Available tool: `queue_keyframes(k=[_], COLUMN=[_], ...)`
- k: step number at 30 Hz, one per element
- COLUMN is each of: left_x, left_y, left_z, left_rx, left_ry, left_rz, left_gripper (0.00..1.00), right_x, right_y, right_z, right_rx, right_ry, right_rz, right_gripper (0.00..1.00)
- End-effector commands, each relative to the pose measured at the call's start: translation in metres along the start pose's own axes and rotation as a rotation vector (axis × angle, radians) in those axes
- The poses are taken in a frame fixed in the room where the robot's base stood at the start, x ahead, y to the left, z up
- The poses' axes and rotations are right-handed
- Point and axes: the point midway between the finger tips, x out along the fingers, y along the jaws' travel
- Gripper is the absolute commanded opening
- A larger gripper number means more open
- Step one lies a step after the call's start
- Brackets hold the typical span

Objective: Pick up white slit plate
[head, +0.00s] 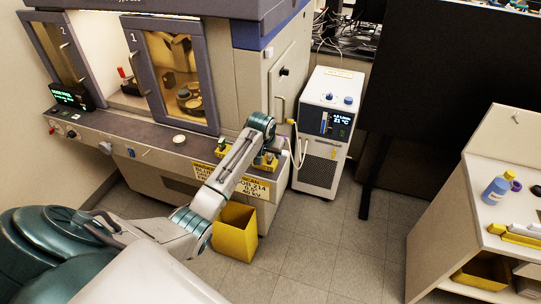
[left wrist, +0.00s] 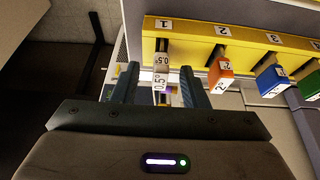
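The white slit plate (left wrist: 160,77), marked 0.5°, stands in slot 1 of a yellow rack (left wrist: 190,38) in the left wrist view. My left gripper (left wrist: 160,85) is open, with one dark finger on each side of the plate and visible gaps between. In the head view, my left arm reaches over the machine's front ledge, and its wrist (head: 262,124) is above the yellow rack (head: 222,153). The wrist and arm hide the fingertips and the white plate there. My right gripper is not in view.
An orange-red plate (left wrist: 220,70), a blue plate (left wrist: 271,80) and a green plate (left wrist: 307,82) sit in the neighbouring slots. A yellow bin (head: 236,232) stands on the floor below the ledge. A white chiller (head: 326,130) stands close to the right.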

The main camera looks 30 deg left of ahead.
Motion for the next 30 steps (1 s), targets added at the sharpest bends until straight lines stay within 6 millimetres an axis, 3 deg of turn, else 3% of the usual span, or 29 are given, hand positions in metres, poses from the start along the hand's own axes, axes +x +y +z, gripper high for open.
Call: queue_keyframes(k=[4, 10, 11, 23, 30], left_x=[0.0, 0.0, 0.0, -0.003, -0.025], left_y=[0.0, 0.0, 0.0, 0.0, -0.001], left_z=[0.0, 0.0, 0.0, -0.002, -0.013], left_rx=[0.0, 0.0, 0.0, 0.0, -0.001], left_ry=[0.001, 0.0, 0.0, 0.003, 0.007], left_rz=[0.0, 0.0, 0.0, 0.0, -0.001], left_gripper=[0.4, 0.03, 0.0, 0.0, 0.0], right_x=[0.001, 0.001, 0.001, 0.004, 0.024], right_y=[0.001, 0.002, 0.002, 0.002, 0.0], right_z=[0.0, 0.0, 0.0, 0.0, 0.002], right_rx=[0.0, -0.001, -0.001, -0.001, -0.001], right_ry=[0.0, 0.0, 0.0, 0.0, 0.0], right_rz=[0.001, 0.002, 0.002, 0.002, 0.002], right_gripper=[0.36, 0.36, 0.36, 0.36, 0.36])
